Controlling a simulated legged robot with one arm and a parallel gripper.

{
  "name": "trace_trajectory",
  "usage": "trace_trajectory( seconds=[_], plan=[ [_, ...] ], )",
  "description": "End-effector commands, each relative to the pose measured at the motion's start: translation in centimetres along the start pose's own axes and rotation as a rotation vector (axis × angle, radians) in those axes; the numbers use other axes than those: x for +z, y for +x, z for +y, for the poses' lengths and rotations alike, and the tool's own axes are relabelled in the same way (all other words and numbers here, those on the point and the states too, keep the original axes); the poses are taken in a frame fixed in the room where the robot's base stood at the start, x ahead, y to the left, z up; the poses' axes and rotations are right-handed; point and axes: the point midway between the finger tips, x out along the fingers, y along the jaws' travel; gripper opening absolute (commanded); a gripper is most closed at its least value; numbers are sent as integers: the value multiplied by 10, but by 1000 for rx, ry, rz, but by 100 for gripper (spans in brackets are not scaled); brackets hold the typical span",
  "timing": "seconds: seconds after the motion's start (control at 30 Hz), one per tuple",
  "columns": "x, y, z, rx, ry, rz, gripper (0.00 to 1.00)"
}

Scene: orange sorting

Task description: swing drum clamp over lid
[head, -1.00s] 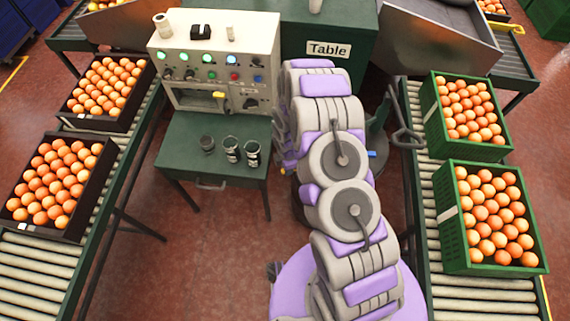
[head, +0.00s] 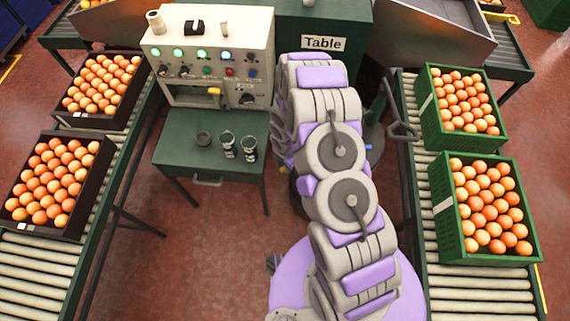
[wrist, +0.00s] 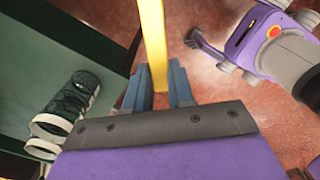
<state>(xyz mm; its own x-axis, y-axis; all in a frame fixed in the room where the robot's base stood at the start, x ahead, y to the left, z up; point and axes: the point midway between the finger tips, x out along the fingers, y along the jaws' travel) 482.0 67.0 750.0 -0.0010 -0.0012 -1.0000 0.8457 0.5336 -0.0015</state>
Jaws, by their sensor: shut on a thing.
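My gripper (wrist: 158,85) shows in the wrist view with its two blue-grey fingers shut on a yellow bar (wrist: 153,38). The bar runs from between the fingers to the top edge of the picture. I cannot tell from this view whether the bar is part of the drum clamp. In the head view my own arm hides the gripper and the bar. A dark green rounded body (head: 374,135) shows partly behind my arm, with a grey looped handle (head: 402,131) to its right. No lid can be clearly made out.
A green bench (head: 185,150) with several small cups stands left of my arm, below a control panel (head: 210,65). Roller conveyors with orange crates line both sides: dark crates (head: 88,200) left, green crates (head: 490,248) right. Red floor is clear between bench and left conveyor.

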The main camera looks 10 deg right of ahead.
Motion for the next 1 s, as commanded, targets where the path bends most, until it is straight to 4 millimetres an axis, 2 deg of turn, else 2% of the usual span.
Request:
trace_trajectory(
  seconds=[0.03,0.13,0.17,0.4,0.77,0.87,1.0],
  plan=[
    [4,-3,6,15,-3,-6,0],
    [4,-3,6,15,-3,-6,0],
    [4,-3,6,15,-2,-6,26],
    [1,-2,3,6,0,-4,48],
    [-1,-7,2,2,1,-4,48],
    [-1,-18,2,1,1,-4,48],
    [0,-44,3,4,0,-5,48]
  ],
)
